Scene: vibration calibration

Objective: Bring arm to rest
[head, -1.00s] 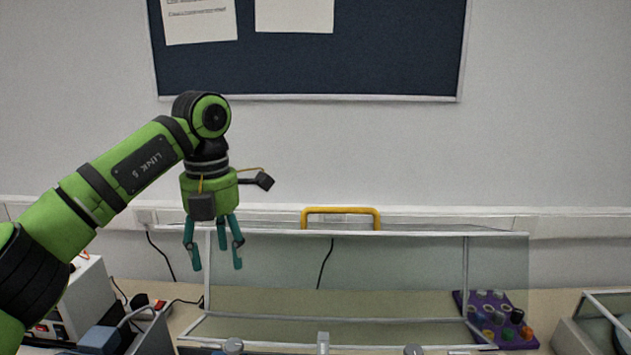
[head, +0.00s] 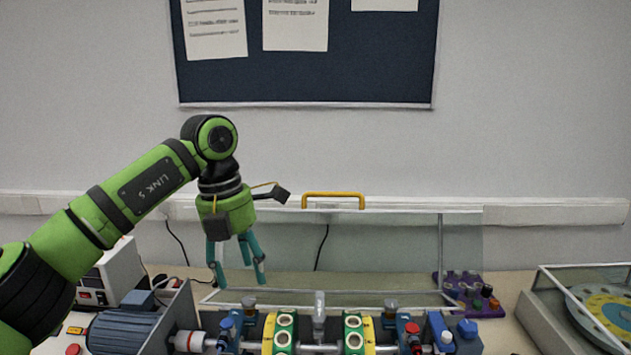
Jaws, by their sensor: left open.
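My left arm comes in from the left in the head view, green with black bands. Its left gripper (head: 240,281) hangs with its teal fingers pointing down, spread apart and empty. It is in front of the clear panel of a guard with a yellow handle (head: 333,196), above the left part of the bench rig. The fingertips appear apart from the rig. My right arm and gripper are not in view.
Below stands a rig with a blue motor (head: 122,331) and yellow-green rings (head: 283,335) on a shaft. A purple tray (head: 468,294) with several knobs sits behind right. A white box (head: 116,274) stands left.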

